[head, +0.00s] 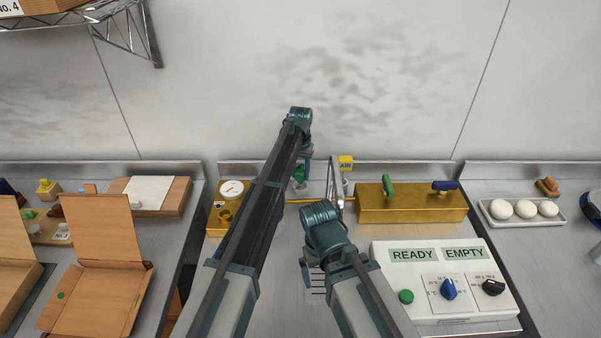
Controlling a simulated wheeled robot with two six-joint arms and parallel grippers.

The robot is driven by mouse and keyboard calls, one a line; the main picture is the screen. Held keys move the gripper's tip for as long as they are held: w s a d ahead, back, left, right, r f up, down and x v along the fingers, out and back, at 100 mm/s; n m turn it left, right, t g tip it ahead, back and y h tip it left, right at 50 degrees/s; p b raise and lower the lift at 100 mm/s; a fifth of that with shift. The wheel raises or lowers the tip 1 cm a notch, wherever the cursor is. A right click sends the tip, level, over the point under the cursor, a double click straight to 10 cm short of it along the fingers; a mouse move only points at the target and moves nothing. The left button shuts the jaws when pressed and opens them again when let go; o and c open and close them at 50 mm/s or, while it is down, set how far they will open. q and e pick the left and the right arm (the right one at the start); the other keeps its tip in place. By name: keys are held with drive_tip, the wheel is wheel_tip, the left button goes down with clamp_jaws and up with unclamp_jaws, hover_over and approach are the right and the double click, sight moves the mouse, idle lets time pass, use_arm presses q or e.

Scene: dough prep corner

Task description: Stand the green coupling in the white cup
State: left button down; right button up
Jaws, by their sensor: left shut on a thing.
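My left gripper (305,166) points down near the back of the bench and is shut on a green piece, which I take to be the green coupling (299,174). Part of the piece is hidden by the arm and fingers. A small pale shape sits just below it, but I cannot tell whether this is the white cup or whether the two touch. My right gripper (309,277) hangs low in front of the bench's middle, mostly hidden by its own arm; its jaws do not show clearly.
A brass block (411,205) with green and blue levers stands right of centre, behind a white control box (441,279). A yellow AIR tag (346,162) and metal tubing stand right of the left gripper. A tray (496,220) of eggs is right; an open cardboard box (92,302) is left.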

use_arm(q)
drive_tip(key=shift+f+b, duration=1.45)
use_arm(e)
drive_tip(key=shift+f, duration=1.45)
use_arm(q)
drive_tip(key=shift+c, duration=1.7)
unclamp_jaws()
use_arm(e)
drive_tip(key=shift+r, duration=0.1)
use_arm(q)
drive_tip(key=shift+r, duration=0.1)
wheel_tip(320, 180, up, 8)
drive_tip(key=p, duration=0.8)
use_arm(e)
wheel_tip(320, 180, up, 8)
use_arm(q)
wheel_tip(320, 180, down, 8)
drive_tip(key=b, duration=0.7)
drive_tip(key=shift+b, duration=0.35)
use_arm(e)
wheel_tip(320, 180, down, 8)
drive_tip(key=shift+r, duration=0.1)
use_arm(q)
drive_tip(key=shift+r, duration=0.1)
